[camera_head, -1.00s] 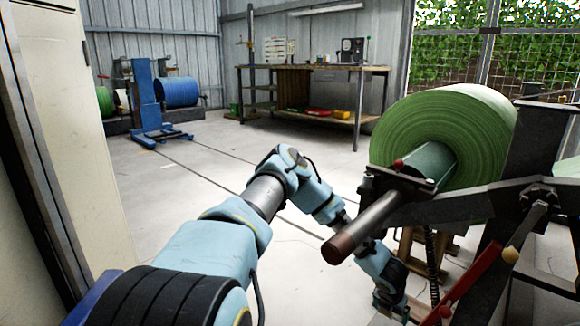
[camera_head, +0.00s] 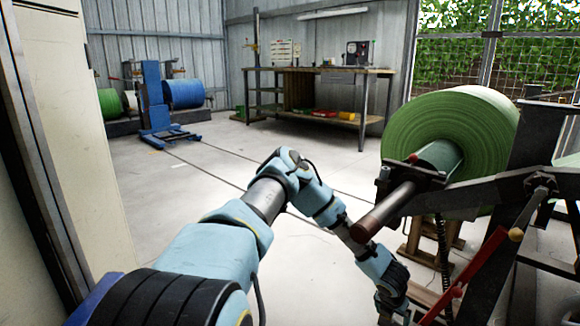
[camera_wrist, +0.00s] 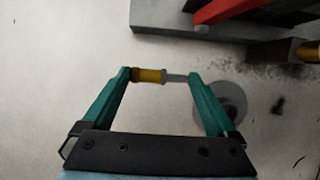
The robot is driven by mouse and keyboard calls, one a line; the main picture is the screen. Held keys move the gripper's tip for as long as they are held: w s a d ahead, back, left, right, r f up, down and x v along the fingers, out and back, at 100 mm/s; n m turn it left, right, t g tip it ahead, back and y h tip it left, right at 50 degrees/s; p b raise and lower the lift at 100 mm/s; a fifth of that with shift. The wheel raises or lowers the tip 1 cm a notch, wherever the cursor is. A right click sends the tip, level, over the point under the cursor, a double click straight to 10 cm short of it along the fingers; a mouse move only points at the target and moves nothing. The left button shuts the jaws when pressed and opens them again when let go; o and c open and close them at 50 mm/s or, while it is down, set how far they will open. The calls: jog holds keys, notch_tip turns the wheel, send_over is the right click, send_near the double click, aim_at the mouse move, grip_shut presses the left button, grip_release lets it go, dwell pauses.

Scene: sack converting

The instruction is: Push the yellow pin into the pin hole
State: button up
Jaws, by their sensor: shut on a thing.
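The yellow pin (camera_wrist: 148,75) has a short yellow barrel and a thinner grey rod. In the wrist view it spans the gap between the teal fingertips of my gripper (camera_wrist: 160,77), which is shut on it. The pin lies sideways, roughly level in the picture, above the concrete floor. In the head view my gripper is at the bottom edge, below the shaft end, and its fingers and the pin cannot be made out. I cannot pick out the pin hole in either current view.
A green roll (camera_head: 450,125) on a shaft (camera_head: 385,210) sits in a dark stand at the right. A red lever (camera_head: 475,270) slopes down beside my gripper; red and dark machine parts (camera_wrist: 240,10) fill the wrist view's upper right. A workbench (camera_head: 320,72) stands behind. Open floor lies left.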

jog(key=shift+w+a+r+m+h, duration=0.2)
jog(key=shift+w+r+m, duration=0.1)
jog(key=shift+w+m, duration=0.25)
jog(key=shift+w+a+r+m+h, duration=0.1)
jog(key=shift+w+r+m+h, duration=0.15)
jog(key=shift+w+m, duration=0.3)
jog(key=w+a+r+m+g, duration=0.3)
jog(key=a+r+m, duration=0.1)
jog(key=a+m, duration=0.4)
jog(key=w+a+r+m+g, duration=0.3)
jog(key=a+r+m, duration=0.2)
jog(key=a+m, duration=0.2)
jog(key=s+a+r+m+g+y+p, duration=0.1)
jog(key=s+a+r+m+y, duration=0.3)
jog(key=a+r, duration=0.6)
jog(key=s+a+r+m+g+p, duration=0.1)
jog(key=a+r+m, duration=0.5)
jog(key=a, duration=0.9)
notch_tip(320, 180, up, 26)
jog(key=s+p, duration=0.2)
jog(key=p, duration=3.5)
jog(key=shift+s+d+r, duration=0.25)
